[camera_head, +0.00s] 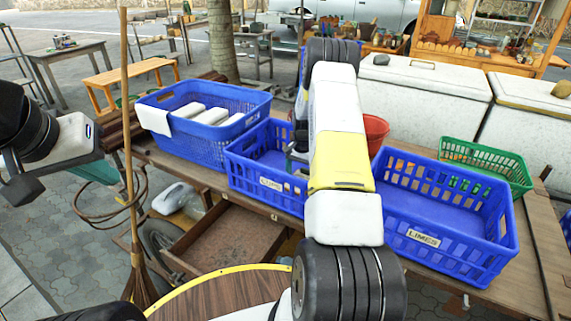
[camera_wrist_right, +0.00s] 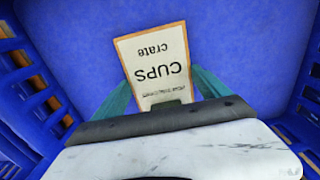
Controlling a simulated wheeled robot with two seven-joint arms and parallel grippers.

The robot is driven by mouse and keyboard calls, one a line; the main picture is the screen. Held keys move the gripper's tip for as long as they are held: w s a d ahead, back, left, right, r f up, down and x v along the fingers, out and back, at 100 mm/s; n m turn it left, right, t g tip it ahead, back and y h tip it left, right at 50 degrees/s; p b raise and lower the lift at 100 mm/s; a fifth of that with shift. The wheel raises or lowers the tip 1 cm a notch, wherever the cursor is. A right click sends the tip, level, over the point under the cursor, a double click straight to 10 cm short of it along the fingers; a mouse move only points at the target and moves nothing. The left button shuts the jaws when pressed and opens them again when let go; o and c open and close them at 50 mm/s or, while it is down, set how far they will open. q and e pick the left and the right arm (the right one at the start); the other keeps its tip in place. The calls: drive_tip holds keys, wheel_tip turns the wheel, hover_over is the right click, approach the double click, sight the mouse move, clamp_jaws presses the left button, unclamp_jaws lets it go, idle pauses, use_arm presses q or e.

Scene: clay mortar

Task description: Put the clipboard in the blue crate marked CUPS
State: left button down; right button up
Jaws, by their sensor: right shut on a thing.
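The clipboard (camera_wrist_right: 155,60) shows in the right wrist view as a brown-edged board with a paper reading "CUPS crate", upside down in the picture. My right gripper (camera_wrist_right: 152,98) is shut on its near end, with teal fingers either side. Blue crate walls surround the clipboard and a blue floor lies behind it. In the head view the blue crate marked CUPS (camera_head: 255,180) stands mid-table. My right forearm hides its right part, along with the right gripper and clipboard. My left gripper (camera_head: 95,168) is far left, away from the crates; its finger gap is unclear.
A blue basket (camera_head: 215,140) holding white items stands left of the CUPS crate. A blue crate marked LIMES (camera_head: 440,245) stands right. A red bucket (camera_head: 376,130) and green crate (camera_head: 490,160) are behind. A broom (camera_head: 128,150) stands upright near my left gripper.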

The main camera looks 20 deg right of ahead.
drive_tip(key=o, duration=1.2)
drive_tip(key=s+a+r+n+t, duration=0.1)
drive_tip(key=s+a+r, duration=0.15)
drive_tip(key=r, duration=1.05)
drive_tip(key=s+a+r+n+t, duration=0.1)
drive_tip(key=s+a+r, duration=0.15)
drive_tip(key=r, duration=1.05)
drive_tip(key=s+a+r+n+t, duration=0.1)
drive_tip(key=s+a+r+n, duration=0.2)
drive_tip(key=s+a+r, duration=0.4)
drive_tip(key=s+a+r+n+t, duration=0.1)
drive_tip(key=s+a+n, duration=0.1)
drive_tip(key=s, duration=0.5)
drive_tip(key=s+a+r+n+t+y, duration=0.1)
drive_tip(key=s+a+r, duration=0.1)
drive_tip(key=s, duration=0.4)
drive_tip(key=s+a+r+n+t+y, duration=0.1)
drive_tip(key=s+a+r+n, duration=0.1)
drive_tip(key=s+a, duration=0.2)
drive_tip(key=s, duration=0.3)
drive_tip(key=shift+s+n, duration=0.3)
drive_tip(key=shift+s, duration=0.05)
drive_tip(key=shift+r, duration=0.15)
